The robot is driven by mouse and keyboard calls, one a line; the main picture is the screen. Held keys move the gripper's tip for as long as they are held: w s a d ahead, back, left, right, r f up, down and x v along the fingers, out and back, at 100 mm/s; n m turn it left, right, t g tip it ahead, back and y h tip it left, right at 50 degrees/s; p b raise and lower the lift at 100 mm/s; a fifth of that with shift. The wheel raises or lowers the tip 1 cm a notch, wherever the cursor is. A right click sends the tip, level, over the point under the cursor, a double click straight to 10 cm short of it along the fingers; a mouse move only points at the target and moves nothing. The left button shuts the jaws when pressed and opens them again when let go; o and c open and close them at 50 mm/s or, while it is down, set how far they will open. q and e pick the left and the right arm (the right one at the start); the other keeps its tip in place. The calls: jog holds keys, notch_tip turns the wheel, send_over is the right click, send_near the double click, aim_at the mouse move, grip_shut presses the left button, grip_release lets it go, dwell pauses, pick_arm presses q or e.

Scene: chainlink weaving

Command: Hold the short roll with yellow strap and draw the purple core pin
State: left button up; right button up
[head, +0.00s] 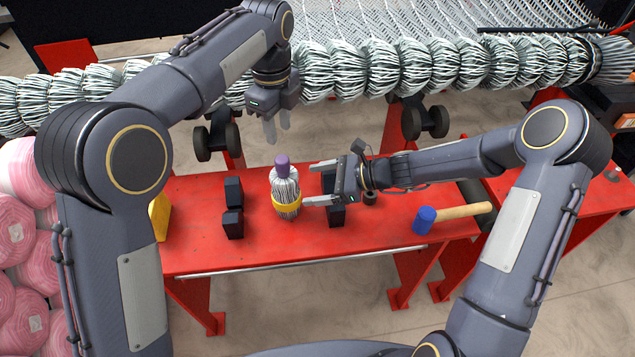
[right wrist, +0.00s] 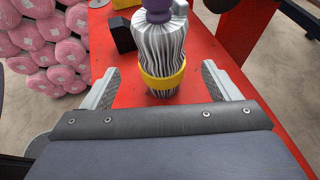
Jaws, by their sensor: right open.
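The short roll (head: 286,186) of silvery wire stands on the red table, with a yellow strap (head: 287,204) around its lower half. The purple core pin (head: 282,163) sticks up from its top. In the right wrist view the roll (right wrist: 160,50) and strap (right wrist: 163,79) lie ahead between the fingers, with the purple pin (right wrist: 157,10) cut by the top edge. My right gripper (head: 312,183) is open, pointing left at the roll, with clear gaps beside it in the wrist view. My left gripper (head: 277,132) hangs above and behind the roll, with its fingers slightly apart and empty.
A yellow block (head: 159,216) is at the table's left end. A blue-headed mallet (head: 424,219) lies at right. A long wire roll (head: 380,68) spans the back.

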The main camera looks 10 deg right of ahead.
aim_at(288, 188)
jog(key=x, duration=0.8)
jog(key=shift+f, duration=0.1)
jog(key=shift+c, duration=0.3)
jog(key=shift+c, duration=1.3)
jog(key=shift+c, duration=0.3)
jog(key=c, duration=1)
jog(key=shift+o, duration=0.2)
